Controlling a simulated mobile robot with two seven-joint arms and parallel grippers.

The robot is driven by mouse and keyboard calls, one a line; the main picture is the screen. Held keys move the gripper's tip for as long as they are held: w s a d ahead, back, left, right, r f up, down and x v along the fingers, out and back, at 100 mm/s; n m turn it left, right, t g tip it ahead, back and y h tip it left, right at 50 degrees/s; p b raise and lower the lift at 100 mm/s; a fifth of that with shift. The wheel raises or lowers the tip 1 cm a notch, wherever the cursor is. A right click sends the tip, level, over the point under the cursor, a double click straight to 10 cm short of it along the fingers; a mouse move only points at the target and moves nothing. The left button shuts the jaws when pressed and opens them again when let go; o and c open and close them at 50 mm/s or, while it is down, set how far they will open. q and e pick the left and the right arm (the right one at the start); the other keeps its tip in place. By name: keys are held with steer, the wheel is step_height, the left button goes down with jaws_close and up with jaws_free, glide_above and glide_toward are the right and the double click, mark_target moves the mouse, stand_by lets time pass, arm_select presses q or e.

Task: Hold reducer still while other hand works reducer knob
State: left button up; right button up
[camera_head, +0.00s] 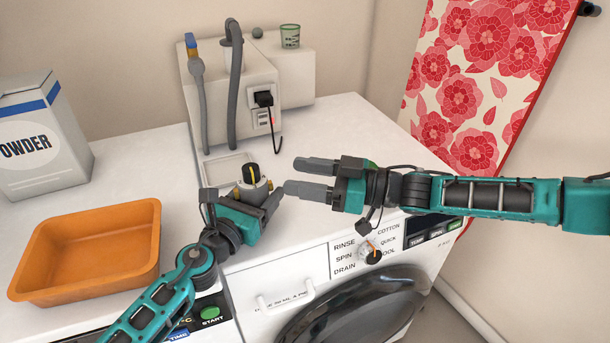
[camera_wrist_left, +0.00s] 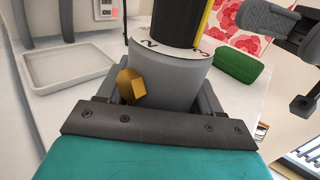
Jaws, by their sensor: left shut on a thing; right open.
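The reducer (camera_wrist_left: 172,75) is a grey cylinder with a numbered white dial ring and a small brass part on its side. Its black knob (camera_head: 251,173) with a yellow mark stands on top and also shows in the left wrist view (camera_wrist_left: 178,22). My left gripper (camera_head: 262,205) is shut on the reducer's body, which stands upright on the white top; its fingers partly hide the lower body. My right gripper (camera_head: 302,178) is open and empty, just right of the knob and apart from it, fingers pointing left.
A white tray (camera_wrist_left: 66,68) lies behind the reducer. A white box with hoses (camera_head: 236,95) stands at the back. An orange tub (camera_head: 90,285) and a powder box (camera_head: 45,135) are at left. A green block (camera_wrist_left: 240,66) lies right of the reducer. A floral cloth (camera_head: 470,80) hangs at right.

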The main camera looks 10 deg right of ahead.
arm_select(q)
steer(key=o, duration=1.2)
